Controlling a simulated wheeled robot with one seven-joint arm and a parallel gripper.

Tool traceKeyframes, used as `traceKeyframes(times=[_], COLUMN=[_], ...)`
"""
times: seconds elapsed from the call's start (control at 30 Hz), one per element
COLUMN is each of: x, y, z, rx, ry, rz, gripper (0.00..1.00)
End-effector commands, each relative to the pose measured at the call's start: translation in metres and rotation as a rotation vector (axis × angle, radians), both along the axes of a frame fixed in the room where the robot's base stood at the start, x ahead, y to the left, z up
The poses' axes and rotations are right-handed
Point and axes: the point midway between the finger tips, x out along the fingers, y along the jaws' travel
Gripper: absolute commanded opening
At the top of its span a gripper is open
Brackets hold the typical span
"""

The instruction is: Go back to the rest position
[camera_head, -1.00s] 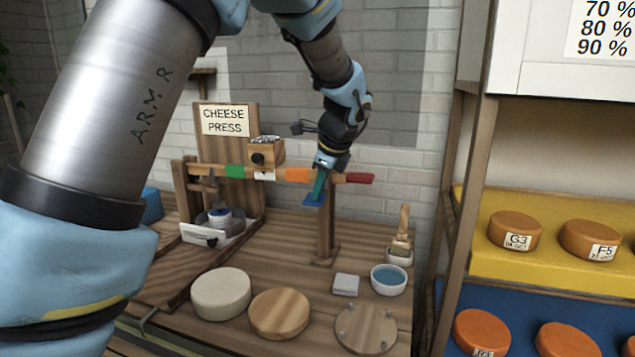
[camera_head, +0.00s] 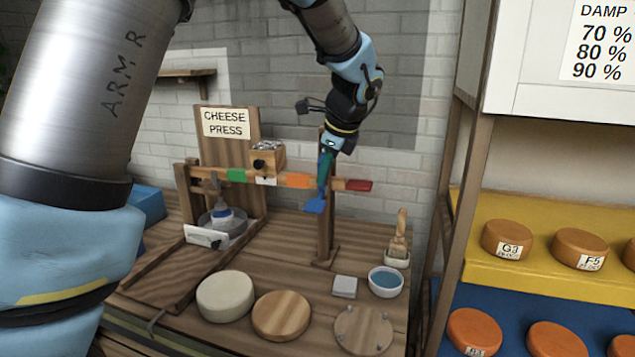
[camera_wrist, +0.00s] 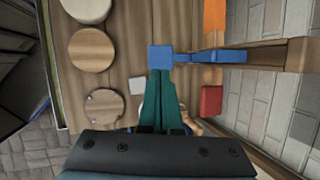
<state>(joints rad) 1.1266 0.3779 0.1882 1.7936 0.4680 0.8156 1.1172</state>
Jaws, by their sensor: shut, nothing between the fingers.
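My gripper (camera_head: 322,185) is in front of the cheese press beam, near the upright post between the orange and red bands. Its teal fingers are shut with nothing between them; they show from above in the wrist view (camera_wrist: 160,90). A blue piece (camera_head: 315,205) appears at the fingertips; in the wrist view a blue block (camera_wrist: 160,57) lies just past the tips. I cannot tell whether they touch. The cheese press (camera_head: 228,150) stands at the back of the wooden bench, with a weight box (camera_head: 267,162) on its beam.
A pale round (camera_head: 225,297), a wooden round (camera_head: 281,315), a footed disc (camera_head: 363,331), a grey block (camera_head: 345,286), a bowl of blue liquid (camera_head: 385,282) and a brush (camera_head: 399,245) stand on the bench. A shelf with orange cheeses (camera_head: 507,239) stands at right.

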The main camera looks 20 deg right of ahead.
Motion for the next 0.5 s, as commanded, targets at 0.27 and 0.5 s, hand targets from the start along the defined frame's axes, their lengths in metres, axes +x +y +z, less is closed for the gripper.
traceKeyframes(times=[0.27,0.5], x=[0.0,0.009], y=[0.0,0.028], z=[-0.001,-0.009], rx=[0.0,-0.04], ry=[0.0,0.025], rz=[0.0,0.113], gripper=[0.0,0.0])
